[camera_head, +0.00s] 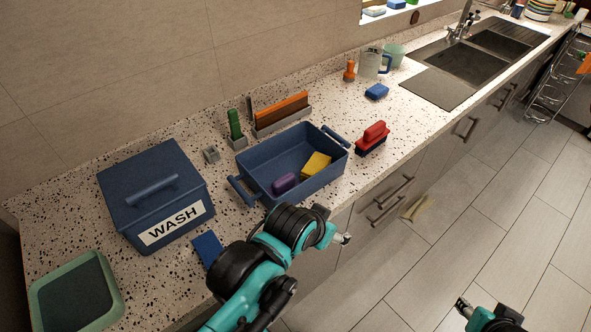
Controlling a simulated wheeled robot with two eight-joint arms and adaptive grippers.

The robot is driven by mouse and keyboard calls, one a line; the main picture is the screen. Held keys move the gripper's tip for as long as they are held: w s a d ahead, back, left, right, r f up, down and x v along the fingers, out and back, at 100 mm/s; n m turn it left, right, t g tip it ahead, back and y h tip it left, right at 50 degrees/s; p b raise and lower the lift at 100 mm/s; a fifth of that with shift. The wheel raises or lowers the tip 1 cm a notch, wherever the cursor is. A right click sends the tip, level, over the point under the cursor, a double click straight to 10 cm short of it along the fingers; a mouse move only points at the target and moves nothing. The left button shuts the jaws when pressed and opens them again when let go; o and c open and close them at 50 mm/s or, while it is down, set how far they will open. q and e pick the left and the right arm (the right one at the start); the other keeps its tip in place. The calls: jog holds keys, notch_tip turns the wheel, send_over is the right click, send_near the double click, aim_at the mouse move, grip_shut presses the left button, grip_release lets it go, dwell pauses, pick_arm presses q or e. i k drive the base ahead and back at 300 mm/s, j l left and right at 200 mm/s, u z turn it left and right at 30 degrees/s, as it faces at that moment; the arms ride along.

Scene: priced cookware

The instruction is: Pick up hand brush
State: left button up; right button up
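A red-handled block brush (373,137) with a dark underside rests on the speckled counter, right of the blue bin and near the front edge. It looks like the hand brush. My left arm reaches in from the bottom, and its gripper (342,239) hangs by the counter's front edge, below and apart from the red brush. Its fingers are mostly hidden by the wrist. My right gripper (485,316) is at the bottom right over the floor, partly cut off by the frame. I see nothing held in either.
The open blue bin (243,163) holds a yellow sponge (316,165) and a purple item (284,184). A lidded WASH box (150,187), green-rimmed tray (118,287), blue cloth (208,249), green-handled tool (235,125) and blue sponge (377,91) share the counter. Drawer handles (391,192) protrude below.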

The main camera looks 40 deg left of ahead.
aim_at(375, 135)
jog(key=u, duration=0.65)
jog(key=i+l+u, duration=0.2)
jog(key=u, duration=0.2)
jog(key=i+l+u, duration=0.15)
jog(key=l+u, duration=0.25)
jog(key=j, duration=0.1)
